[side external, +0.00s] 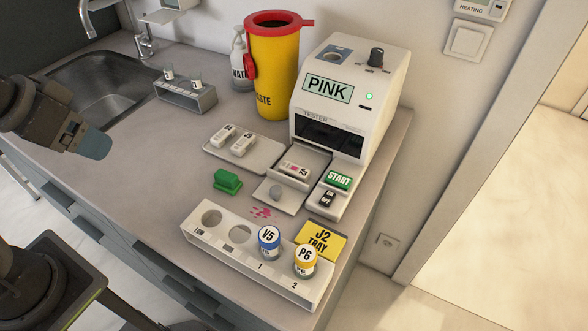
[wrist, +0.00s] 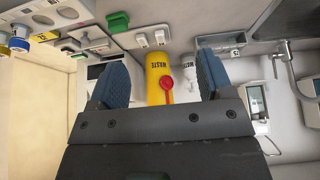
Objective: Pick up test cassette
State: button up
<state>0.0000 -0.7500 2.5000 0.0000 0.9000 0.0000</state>
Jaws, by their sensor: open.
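Two white test cassettes lie side by side on a pale tray (side external: 268,157) left of the tester: a left one (side external: 223,134) and a right one (side external: 242,144). In the wrist view they show at the top, as one cassette (wrist: 141,40) and another (wrist: 161,37). A third white cassette (side external: 293,169) with reddish marks lies in the tester's open front drawer. My gripper (side external: 95,142) is at the far left by the sink, well away from all cassettes. In the wrist view its blue fingers (wrist: 160,78) are spread wide with nothing between them.
The tester (side external: 345,95) reads PINK and has a green light. A yellow waste bin (side external: 272,75) stands behind the tray. A green block (side external: 227,181) and a rack (side external: 212,237) with vials V5 and P6 stand in front.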

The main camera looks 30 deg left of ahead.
jog(key=shift+o, duration=0.4)
jog(key=w+d+r+g, duration=0.1)
jog(key=w+d+r, duration=0.25)
jog(key=w, duration=0.25)
jog(key=g, duration=0.5)
send_over(297, 165)
notch_tip(297, 165, down, 7)
notch_tip(297, 165, down, 14)
jog(key=shift+r, duration=0.2)
jog(key=c, duration=0.7)
jog(key=shift+c, duration=0.2)
